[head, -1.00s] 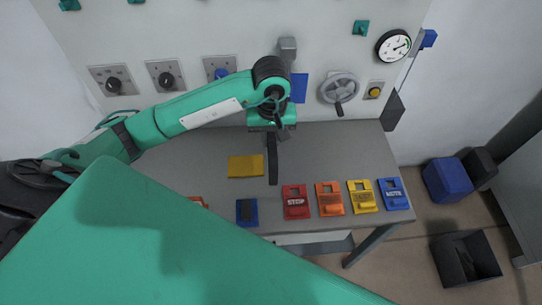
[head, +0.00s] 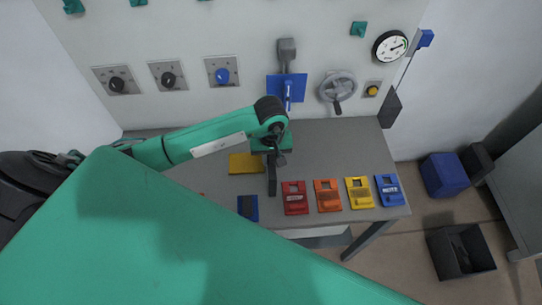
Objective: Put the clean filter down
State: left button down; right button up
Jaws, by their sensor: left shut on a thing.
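My left gripper (head: 271,152) is over the grey table, pointing down. It is shut on a dark, narrow slab (head: 272,182), which I take to be the clean filter. The slab hangs below the gripper and is seen nearly edge-on. I cannot tell whether its lower end touches the table. A flat yellow plate (head: 243,164) lies on the table just left of the slab. My right gripper is not in view.
On the grey table (head: 335,150), a blue holder with a dark face (head: 247,208) and red (head: 295,198), orange (head: 327,196), yellow (head: 359,193) and blue (head: 389,190) tags line the front edge. The table's right back is clear. The wall panel carries knobs, a handwheel (head: 338,88) and a gauge (head: 390,46).

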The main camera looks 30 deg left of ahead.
pick_arm(q)
jog(key=shift+f, duration=0.2)
jog(key=c, duration=1.3)
grip_release()
jog(key=shift+r, duration=0.1)
jog(key=shift+o, duration=0.2)
